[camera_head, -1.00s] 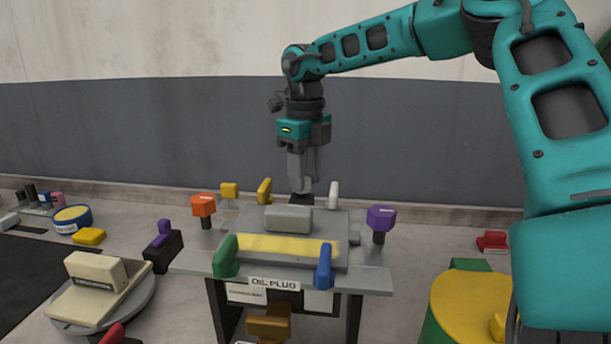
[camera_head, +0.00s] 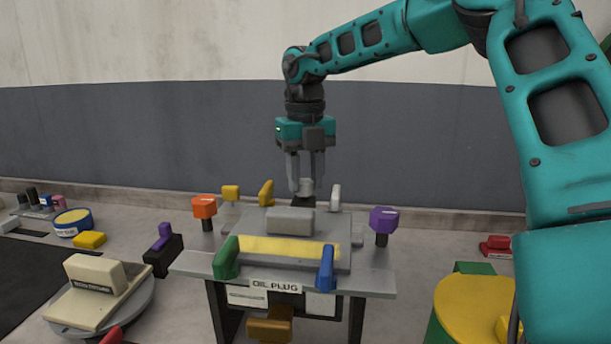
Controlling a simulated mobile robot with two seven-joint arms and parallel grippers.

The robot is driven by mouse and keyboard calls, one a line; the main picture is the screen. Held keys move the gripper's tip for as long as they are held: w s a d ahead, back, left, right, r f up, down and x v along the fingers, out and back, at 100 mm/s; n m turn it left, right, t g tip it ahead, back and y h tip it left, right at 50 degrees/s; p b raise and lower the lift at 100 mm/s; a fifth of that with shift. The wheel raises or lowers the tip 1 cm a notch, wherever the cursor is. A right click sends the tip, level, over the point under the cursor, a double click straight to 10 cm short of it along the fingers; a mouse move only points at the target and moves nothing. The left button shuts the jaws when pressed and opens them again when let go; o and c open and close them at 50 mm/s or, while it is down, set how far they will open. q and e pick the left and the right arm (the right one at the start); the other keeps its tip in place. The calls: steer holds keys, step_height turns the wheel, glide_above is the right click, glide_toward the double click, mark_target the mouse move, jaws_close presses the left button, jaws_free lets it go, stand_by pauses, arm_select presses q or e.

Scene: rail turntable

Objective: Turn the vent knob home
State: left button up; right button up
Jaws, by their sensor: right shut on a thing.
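My right gripper (camera_head: 305,186) points straight down behind the grey box-like stand (camera_head: 205,262). Its two fingers are shut on a small pale grey knob (camera_head: 305,186), one finger on each side. The knob sits above a dark base (camera_head: 303,201) at the stand's back edge, partly hidden by the fingers. No label on this knob can be read, so I cannot tell from its marking that it is the vent knob. My left gripper is not in view.
Around the stand are an orange knob (camera_head: 204,207), a purple knob (camera_head: 383,220), yellow handles (camera_head: 266,193), a white handle (camera_head: 335,197), a green handle (camera_head: 226,258) and a blue handle (camera_head: 325,268). A cream block on a turntable (camera_head: 95,275) is at left.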

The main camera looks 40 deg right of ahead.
mark_target(305, 182)
steer(key=shift+r, duration=0.1)
steer(key=o, duration=1)
steer(key=shift+o, duration=0.2)
step_height(305, 182, up, 13)
steer(key=p, duration=0.1)
steer(key=shift+p, duration=0.4)
